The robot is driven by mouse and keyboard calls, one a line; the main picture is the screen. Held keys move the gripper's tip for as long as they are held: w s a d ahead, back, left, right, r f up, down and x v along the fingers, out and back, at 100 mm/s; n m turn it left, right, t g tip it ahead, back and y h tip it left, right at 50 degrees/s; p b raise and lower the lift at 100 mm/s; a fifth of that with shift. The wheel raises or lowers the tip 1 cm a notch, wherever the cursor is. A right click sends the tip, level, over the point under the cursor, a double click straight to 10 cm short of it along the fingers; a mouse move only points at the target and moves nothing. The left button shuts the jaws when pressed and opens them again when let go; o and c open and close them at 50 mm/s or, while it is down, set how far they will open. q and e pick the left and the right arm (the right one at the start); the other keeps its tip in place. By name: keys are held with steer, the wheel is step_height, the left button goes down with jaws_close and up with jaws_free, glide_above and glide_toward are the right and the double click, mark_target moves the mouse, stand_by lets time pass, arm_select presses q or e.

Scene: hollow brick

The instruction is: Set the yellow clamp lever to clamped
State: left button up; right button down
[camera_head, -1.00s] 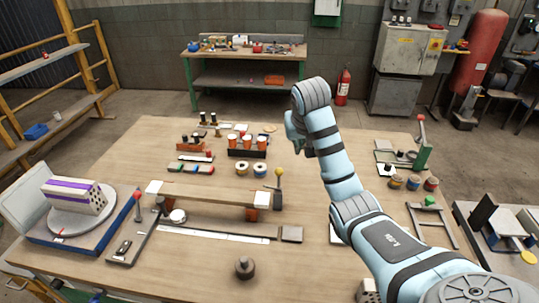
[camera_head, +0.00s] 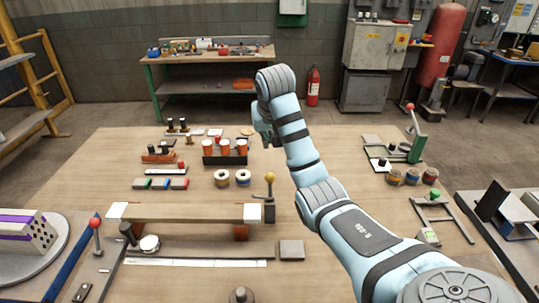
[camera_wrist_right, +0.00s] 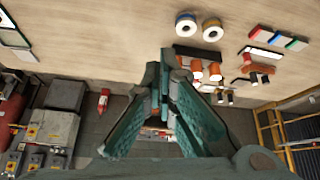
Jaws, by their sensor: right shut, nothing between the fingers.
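The yellow clamp lever (camera_head: 270,179) has a round yellow knob on a short dark shaft. It stands nearly upright at the right end of a long wooden board (camera_head: 185,213) with white ends on the table. My right gripper (camera_head: 266,138) is above and beyond the lever in the head view, apart from it. In the right wrist view, the gripper's fingers (camera_wrist_right: 163,75) are shut and empty, and the yellow lever is not seen there. My left gripper is not in view.
Red-knobbed levers stand at the left (camera_head: 95,224) and at the far right on a green fixture (camera_head: 413,130). Two tape rolls (camera_head: 232,178) and a dark rack with orange cups (camera_head: 224,158) lie behind the board. A dark weight (camera_head: 240,295) is at the front.

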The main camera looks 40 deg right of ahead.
steer(key=w+f+b, duration=0.1)
steer(key=f+b, duration=0.1)
steer(key=b, duration=0.4)
glide_above(270, 186)
steer(key=w+d, duration=0.2)
steer(key=w, duration=0.1)
step_height(270, 186, down, 7)
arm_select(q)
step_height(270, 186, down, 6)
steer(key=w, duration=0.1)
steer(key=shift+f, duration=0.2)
arm_select(e)
steer(key=shift+f, duration=0.1)
steer(key=shift+w, duration=0.15)
